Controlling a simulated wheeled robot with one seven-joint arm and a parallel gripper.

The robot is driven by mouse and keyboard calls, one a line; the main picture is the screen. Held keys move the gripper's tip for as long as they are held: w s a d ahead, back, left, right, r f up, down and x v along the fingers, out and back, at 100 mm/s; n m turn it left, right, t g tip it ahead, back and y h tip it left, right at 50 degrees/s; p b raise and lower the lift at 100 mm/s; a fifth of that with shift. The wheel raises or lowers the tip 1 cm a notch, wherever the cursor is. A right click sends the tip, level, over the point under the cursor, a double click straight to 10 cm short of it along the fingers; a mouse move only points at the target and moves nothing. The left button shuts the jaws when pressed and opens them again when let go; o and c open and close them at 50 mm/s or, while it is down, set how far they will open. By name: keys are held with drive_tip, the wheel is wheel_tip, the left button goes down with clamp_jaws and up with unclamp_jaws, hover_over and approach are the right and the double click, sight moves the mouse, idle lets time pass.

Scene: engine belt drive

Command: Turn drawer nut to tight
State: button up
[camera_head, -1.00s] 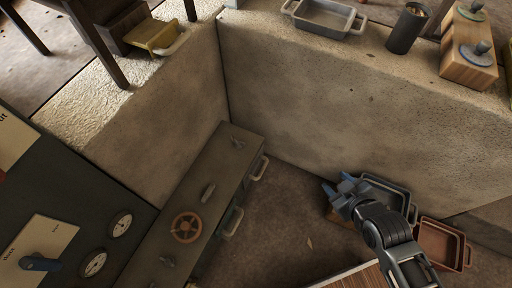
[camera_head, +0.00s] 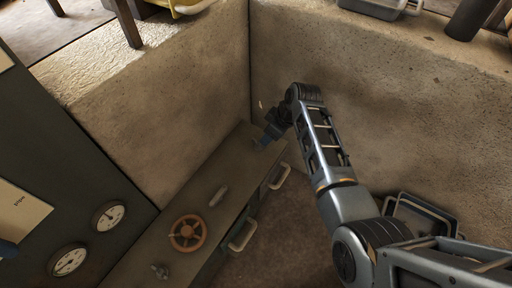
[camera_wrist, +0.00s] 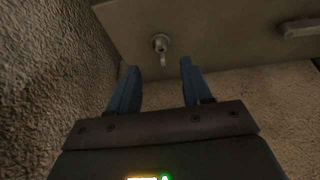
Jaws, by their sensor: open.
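The drawer nut (camera_wrist: 161,45) is a small metal wing-like fitting on top of the grey-green drawer cabinet (camera_head: 150,240). In the wrist view it sits just beyond and between my fingertips, with a short tab pointing toward me. My gripper (camera_wrist: 158,66) is open and empty, its two blue fingers apart, not visibly touching the nut. In the head view my gripper (camera_head: 265,142) is over the far end of the cabinet top, near the wall corner, and it hides most of the nut there.
An orange handwheel (camera_head: 187,233), a lever (camera_head: 218,196) and another small fitting (camera_head: 160,271) are on the cabinet top. Drawer handles (camera_head: 243,234) stick out on its right side. Concrete walls (camera_head: 400,110) close in the corner. A dark tray (camera_head: 425,212) lies right.

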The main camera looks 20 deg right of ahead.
sight(260, 145)
drive_tip(key=b+x, duration=0.4)
drive_tip(key=x, duration=0.3)
drive_tip(key=shift+w+a+f, duration=0.1)
drive_tip(key=shift+w+f, duration=0.05)
drive_tip(key=shift+f, duration=0.2)
drive_tip(key=shift+c, duration=0.3)
clamp_jaws()
